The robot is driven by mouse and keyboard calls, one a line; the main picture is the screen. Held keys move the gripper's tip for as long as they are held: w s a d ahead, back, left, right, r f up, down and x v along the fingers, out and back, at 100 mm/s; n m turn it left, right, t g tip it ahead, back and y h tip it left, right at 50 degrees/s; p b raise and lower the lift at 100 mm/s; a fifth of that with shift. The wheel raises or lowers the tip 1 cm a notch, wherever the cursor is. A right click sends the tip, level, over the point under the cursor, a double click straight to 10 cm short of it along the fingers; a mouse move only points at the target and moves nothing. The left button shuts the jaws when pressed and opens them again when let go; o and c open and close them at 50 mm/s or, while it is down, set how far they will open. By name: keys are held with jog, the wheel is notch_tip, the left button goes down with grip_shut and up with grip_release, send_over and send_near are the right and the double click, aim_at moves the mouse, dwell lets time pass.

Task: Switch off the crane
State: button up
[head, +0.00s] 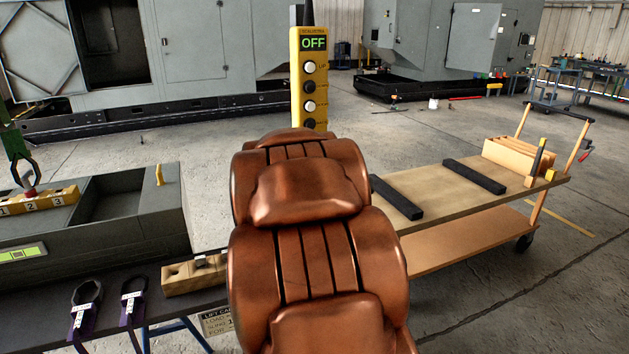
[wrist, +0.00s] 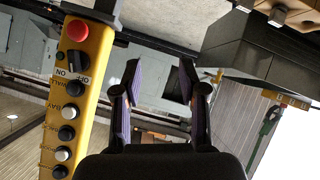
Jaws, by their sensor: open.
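The yellow crane pendant (head: 309,95) hangs upright just behind my arm in the head view. Its green display reads OFF, and its lower end is hidden by my arm. In the wrist view the pendant (wrist: 72,100) runs down the left side, tilted. It carries a red button (wrist: 76,28), a black rotary knob (wrist: 77,62) beside ON and OFF labels, and several black and white buttons. My gripper (wrist: 160,80) is open and empty, to the right of the pendant and apart from it in the picture. My gripper is hidden in the head view.
A grey enclosure (head: 163,228) stands on the dark bench at left, beneath a green hook (head: 17,155) and near a yellow strip numbered 1 to 3. Two black loops with purple tags lie in front. A wooden cart (head: 455,210) with black bars stands right. Floor beyond is largely clear.

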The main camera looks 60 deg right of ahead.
jog(key=s+d+r+t+h+b, duration=0.1)
jog(key=s+d+r+t, duration=0.15)
jog(key=d, duration=0.55)
jog(key=s+d+r+t+h+b, duration=0.1)
jog(key=s+d+t, duration=0.1)
jog(key=d+t, duration=0.35)
jog(key=w+d+g+p, duration=0.1)
jog(key=w+d, duration=0.4)
jog(key=w, duration=0.1)
jog(key=shift+d+f+n+g+h+p, duration=0.15)
jog(key=shift+f+n+g+h+p, duration=0.15)
jog(key=shift+n+p, duration=0.1)
grip_shut()
